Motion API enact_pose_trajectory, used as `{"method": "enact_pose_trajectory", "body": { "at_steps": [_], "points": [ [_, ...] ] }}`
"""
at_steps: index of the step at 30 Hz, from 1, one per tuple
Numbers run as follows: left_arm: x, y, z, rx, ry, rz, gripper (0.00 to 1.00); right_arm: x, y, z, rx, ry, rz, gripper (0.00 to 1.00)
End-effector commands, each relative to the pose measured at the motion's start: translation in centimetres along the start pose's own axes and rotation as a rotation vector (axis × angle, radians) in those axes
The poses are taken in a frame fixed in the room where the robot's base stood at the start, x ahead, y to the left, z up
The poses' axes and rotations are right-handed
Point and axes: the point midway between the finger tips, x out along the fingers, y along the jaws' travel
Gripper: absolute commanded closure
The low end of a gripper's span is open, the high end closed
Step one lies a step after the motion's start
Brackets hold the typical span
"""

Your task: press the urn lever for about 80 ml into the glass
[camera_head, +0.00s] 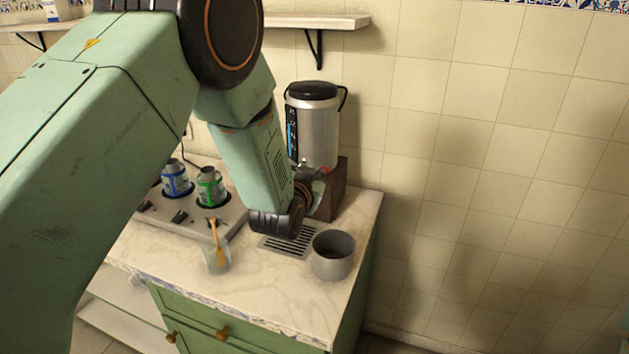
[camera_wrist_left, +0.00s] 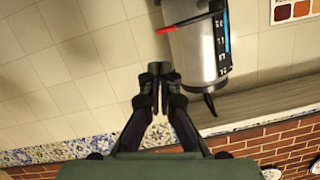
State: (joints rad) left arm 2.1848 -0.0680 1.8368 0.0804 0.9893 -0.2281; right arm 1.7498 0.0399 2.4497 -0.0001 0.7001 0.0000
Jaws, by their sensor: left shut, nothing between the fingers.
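The steel urn (camera_head: 318,125) with a black lid and a blue-marked gauge stands on a dark brown block at the back of the counter. Its red lever shows in the wrist view (camera_wrist_left: 166,30) at the urn's edge, and a bit of red shows in the head view (camera_head: 326,170). My left gripper (camera_wrist_left: 159,72) is shut and empty, its tips a little apart from the red lever in the picture. In the head view my wrist covers the area below the tap. A clear glass (camera_head: 216,262) with a wooden spoon stands at the counter's front left; no other glass shows.
A grey pot (camera_head: 333,262) stands right of the metal drip grate (camera_head: 284,245). A stove (camera_head: 225,222) with a blue can (camera_head: 177,182) and a green can (camera_head: 211,190) is at left. A wall shelf (camera_head: 325,21) is above the urn.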

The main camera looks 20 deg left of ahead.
Motion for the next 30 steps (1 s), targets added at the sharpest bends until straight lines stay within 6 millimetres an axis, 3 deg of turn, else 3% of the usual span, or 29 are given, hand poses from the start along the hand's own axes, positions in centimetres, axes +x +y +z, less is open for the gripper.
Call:
{"method": "enact_pose_trajectory", "body": {
  "at_steps": [9, 30],
  "points": [
    [-2.3, 0.1, 0.0, -0.001, 0.0, 0.0, 1.0, 0.2, 0.0, 0.0, 0.0, 0.0, 0.0, 0.6],
    [-2.4, 0.2, 0.0, 0.0, 0.0, 0.0, 1.0, 0.2, 0.0, 0.0, 0.0, 0.0, 0.0, 0.6]
  ]
}}
